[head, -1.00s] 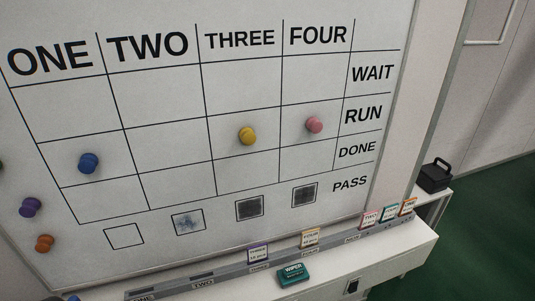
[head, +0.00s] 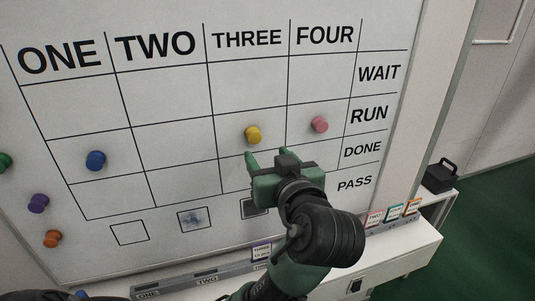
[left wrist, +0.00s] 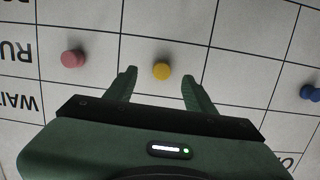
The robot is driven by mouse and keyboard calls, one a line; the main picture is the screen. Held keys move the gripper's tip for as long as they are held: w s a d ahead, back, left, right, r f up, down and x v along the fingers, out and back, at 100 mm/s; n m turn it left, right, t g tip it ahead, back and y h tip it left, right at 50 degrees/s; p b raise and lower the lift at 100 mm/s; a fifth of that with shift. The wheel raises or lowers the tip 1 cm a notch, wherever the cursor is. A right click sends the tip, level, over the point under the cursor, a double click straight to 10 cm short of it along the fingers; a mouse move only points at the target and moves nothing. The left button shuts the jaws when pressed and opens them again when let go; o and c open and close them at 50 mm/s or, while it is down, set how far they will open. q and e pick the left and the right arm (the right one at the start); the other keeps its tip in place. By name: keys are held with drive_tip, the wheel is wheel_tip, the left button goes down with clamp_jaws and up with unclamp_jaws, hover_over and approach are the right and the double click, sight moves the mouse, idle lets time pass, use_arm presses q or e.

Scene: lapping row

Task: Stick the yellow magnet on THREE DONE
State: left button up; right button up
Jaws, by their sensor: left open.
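The yellow magnet (head: 253,135) is on the whiteboard (head: 160,105) in the THREE column, in the RUN row, near that cell's lower line. The THREE DONE cell (head: 229,178) lies directly below it and shows no magnet in its visible part; my gripper covers some of it. My left gripper (head: 267,157) is open and empty, its fingers pointing at the board just below the magnet in the head view. In the left wrist view the yellow magnet (left wrist: 161,71) shows between the two fingertips, with no visible contact. My right gripper is not in view.
A pink magnet (head: 319,124) is in FOUR RUN, right of the yellow one. A blue magnet (head: 96,160) is in ONE RUN. Purple (head: 39,203), orange (head: 53,239) and green (head: 4,160) magnets are left of the grid. Small cards stand on the ledge (head: 205,281) below.

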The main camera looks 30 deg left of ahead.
sight(255, 139)
use_arm(q)
drive_tip(key=shift+n, duration=0.3)
drive_tip(key=x, duration=0.2)
drive_tip(key=p+x, duration=0.1)
drive_tip(key=x, duration=0.1)
drive_tip(key=r+x, duration=0.1)
drive_tip(key=x, duration=0.1)
drive_tip(key=shift+a+p, duration=0.4)
drive_tip(key=shift+a, duration=0.05)
drive_tip(key=shift+w+a+f, duration=0.1)
drive_tip(key=shift+w+a, duration=0.25)
drive_tip(key=shift+w, duration=0.05)
clamp_jaws()
drive_tip(key=shift+s+d, duration=0.1)
drive_tip(key=shift+d, duration=0.1)
